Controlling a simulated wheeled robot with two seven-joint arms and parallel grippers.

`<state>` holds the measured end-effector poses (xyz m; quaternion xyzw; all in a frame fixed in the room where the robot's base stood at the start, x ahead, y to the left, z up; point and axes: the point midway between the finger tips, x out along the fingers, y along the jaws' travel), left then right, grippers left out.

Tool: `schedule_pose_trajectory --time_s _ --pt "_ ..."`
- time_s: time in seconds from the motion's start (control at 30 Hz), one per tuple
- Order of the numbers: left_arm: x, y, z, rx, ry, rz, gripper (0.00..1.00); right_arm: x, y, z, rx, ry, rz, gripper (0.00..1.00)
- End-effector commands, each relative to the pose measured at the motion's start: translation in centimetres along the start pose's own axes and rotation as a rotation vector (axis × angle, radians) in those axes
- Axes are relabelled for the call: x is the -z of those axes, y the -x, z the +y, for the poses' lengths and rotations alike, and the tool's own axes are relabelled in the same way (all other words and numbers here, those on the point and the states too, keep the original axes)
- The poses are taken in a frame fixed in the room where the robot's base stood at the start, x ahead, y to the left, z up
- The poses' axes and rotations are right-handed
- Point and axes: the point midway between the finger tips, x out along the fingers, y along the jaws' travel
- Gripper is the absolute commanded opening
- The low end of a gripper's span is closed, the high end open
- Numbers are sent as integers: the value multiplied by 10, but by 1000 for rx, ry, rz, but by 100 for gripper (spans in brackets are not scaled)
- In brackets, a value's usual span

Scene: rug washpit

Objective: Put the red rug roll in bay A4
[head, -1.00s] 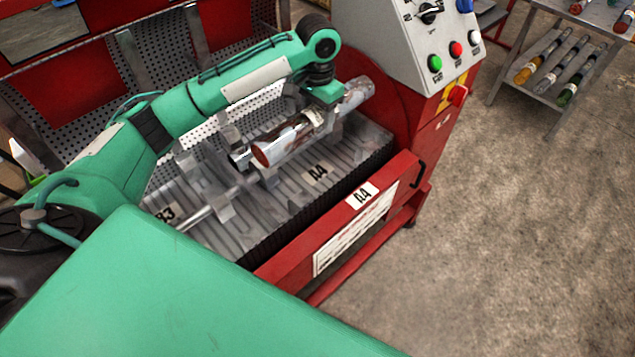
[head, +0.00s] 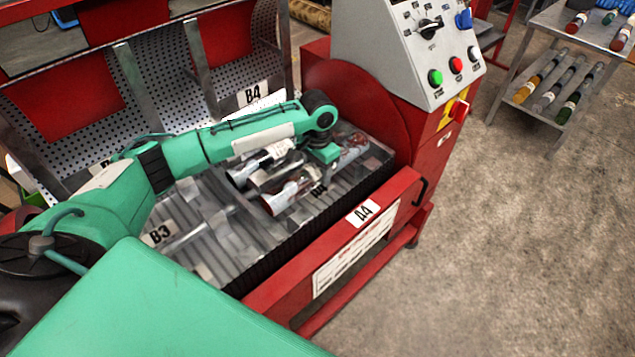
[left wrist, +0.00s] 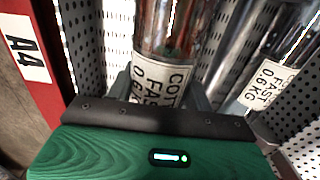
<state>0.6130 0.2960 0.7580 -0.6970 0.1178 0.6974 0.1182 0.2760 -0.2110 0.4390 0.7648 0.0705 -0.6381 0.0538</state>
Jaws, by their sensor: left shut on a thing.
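The red rug roll (head: 284,195) is a clear-wrapped tube with a reddish end, lying aslant over the bed by the A4 marking. My left gripper (head: 318,170) is shut on it from above, around its middle. The roll partly hides the A4 floor label. In the left wrist view the roll (left wrist: 165,35) runs up between the fingers, its white label partly hidden by the gripper. Bay A4 is at the front right of the ribbed grey bed, behind the red front wall with the A4 sign (head: 362,212). I cannot tell whether the roll touches the bed. My right gripper is out of view.
Another wrapped roll (head: 242,174) lies close behind, roughly parallel; it shows at right in the left wrist view (left wrist: 272,75). The B3 label (head: 157,233) marks the left of the bed. A control box (head: 425,50) stands at right. A rack (head: 560,85) holds several rolls.

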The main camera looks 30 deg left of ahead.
Motion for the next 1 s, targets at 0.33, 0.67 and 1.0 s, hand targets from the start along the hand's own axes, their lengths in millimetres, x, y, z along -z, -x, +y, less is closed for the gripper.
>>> schedule_pose_trajectory --time_s 0.33,0.67,1.0 --pt "0 -31 0 0 0 -1 9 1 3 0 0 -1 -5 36" --pt "1 -48 0 1 -1 3 9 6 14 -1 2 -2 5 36" --pt "0 -50 0 0 -1 0 74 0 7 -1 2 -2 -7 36"
